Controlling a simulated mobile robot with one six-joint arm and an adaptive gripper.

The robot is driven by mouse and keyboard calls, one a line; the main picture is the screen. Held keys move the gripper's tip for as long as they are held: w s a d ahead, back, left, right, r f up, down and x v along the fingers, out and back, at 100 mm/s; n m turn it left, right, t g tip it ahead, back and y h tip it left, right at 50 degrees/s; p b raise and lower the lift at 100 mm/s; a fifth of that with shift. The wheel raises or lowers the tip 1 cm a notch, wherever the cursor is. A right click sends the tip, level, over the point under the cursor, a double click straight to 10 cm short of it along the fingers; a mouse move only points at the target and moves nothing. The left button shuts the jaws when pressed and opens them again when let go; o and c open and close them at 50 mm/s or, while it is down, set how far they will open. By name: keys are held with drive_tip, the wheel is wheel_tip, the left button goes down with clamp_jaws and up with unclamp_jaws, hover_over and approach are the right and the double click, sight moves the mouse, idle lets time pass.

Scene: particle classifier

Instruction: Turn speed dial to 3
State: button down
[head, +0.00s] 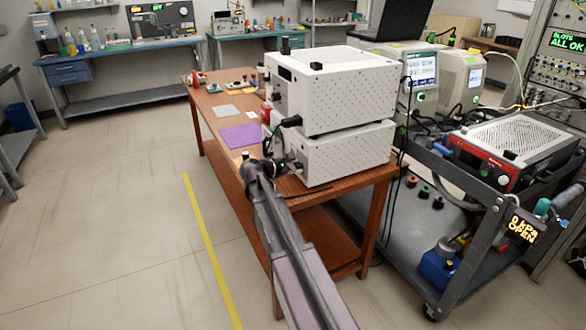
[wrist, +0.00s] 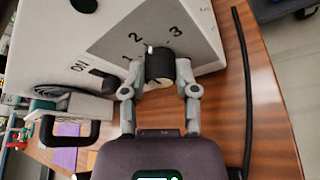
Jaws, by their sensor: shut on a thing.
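The speed dial (wrist: 160,67) is a black knob on the sloped grey front panel of a white box, with the numbers 1, 2 and 3 around it. Its small white mark shows near the 2, with the 3 to the right. My gripper (wrist: 160,88) is shut on the dial, one finger on each side. In the head view my gripper (head: 268,168) is at the front of the lower white box (head: 345,152), and the dial is hidden there.
A second white box (head: 335,90) is stacked on the lower one. A purple mat (head: 240,136) lies on the wooden table (head: 235,95). A black cable (wrist: 243,90) runs beside my gripper. A cart (head: 455,215) stands at right. The floor at left is clear.

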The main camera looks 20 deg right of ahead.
drive_tip(key=shift+s+d, duration=0.1)
drive_tip(key=shift+c, duration=1.9)
unclamp_jaws()
drive_tip(key=shift+a+r+p, duration=0.3)
drive_tip(key=shift+a+p, duration=0.1)
drive_tip(key=shift+a, duration=0.1)
drive_tip(key=a+r+n+g+p, duration=0.2)
drive_tip(key=a+r+n+p, duration=0.1)
drive_tip(key=a, duration=0.8)
drive_tip(key=r+p, duration=0.1)
drive_tip(key=p, duration=0.1)
drive_tip(key=shift+s+a+r+n+p, duration=0.3)
drive_tip(key=shift+a+p, duration=0.05)
drive_tip(key=shift+d, duration=0.1)
